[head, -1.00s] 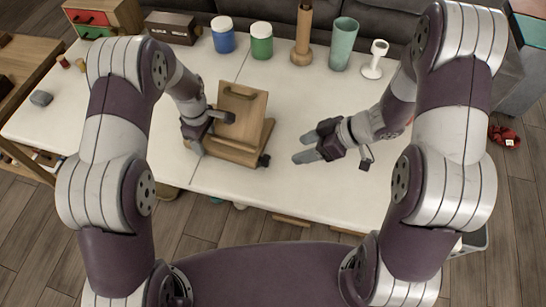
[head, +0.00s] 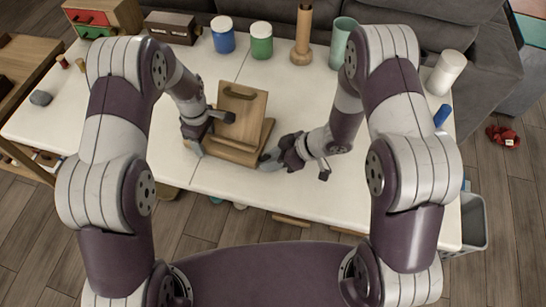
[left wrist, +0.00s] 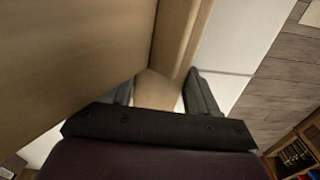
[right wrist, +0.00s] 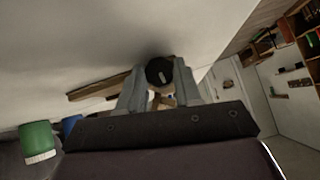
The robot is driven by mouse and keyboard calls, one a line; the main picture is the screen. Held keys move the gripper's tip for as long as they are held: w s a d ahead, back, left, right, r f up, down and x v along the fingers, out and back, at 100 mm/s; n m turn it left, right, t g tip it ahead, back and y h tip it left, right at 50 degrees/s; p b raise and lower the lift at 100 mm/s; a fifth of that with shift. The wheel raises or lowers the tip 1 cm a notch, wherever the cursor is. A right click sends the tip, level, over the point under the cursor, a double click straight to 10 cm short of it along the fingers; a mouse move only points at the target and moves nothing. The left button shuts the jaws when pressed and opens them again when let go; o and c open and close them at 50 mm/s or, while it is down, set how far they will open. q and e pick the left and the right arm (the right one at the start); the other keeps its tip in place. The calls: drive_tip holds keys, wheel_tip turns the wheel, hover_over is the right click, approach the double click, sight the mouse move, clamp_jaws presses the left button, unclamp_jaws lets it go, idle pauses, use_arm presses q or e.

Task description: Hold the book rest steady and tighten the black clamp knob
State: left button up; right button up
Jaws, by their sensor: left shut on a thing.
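The wooden book rest (head: 243,108) stands on the white table, its panel leaning back above a base. My left gripper (head: 197,143) is shut on the book rest's left side; in the left wrist view a wooden edge (left wrist: 158,90) lies between its fingers. The black clamp knob (right wrist: 160,71) shows in the right wrist view between the fingertips of my right gripper (right wrist: 160,80), which are apart on either side of it. Whether they touch it I cannot tell. In the head view my right gripper (head: 270,160) is at the book rest's lower right corner and hides most of the knob.
A blue jar (head: 222,38), a green jar (head: 261,42), a wooden bottle (head: 302,38) and a teal tumbler (head: 341,42) stand along the back. A white cup (head: 447,72) and a blue item (head: 441,115) are at the right. The table's front middle is clear.

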drive_tip(key=shift+c, duration=0.7)
drive_tip(key=shift+s+a+n+t+h, duration=0.15)
drive_tip(key=shift+n+t+h, duration=0.4)
drive_tip(key=shift+t, duration=0.55)
drive_tip(key=o, duration=1.1)
drive_tip(key=shift+c, duration=0.2)
drive_tip(key=v, duration=1.2)
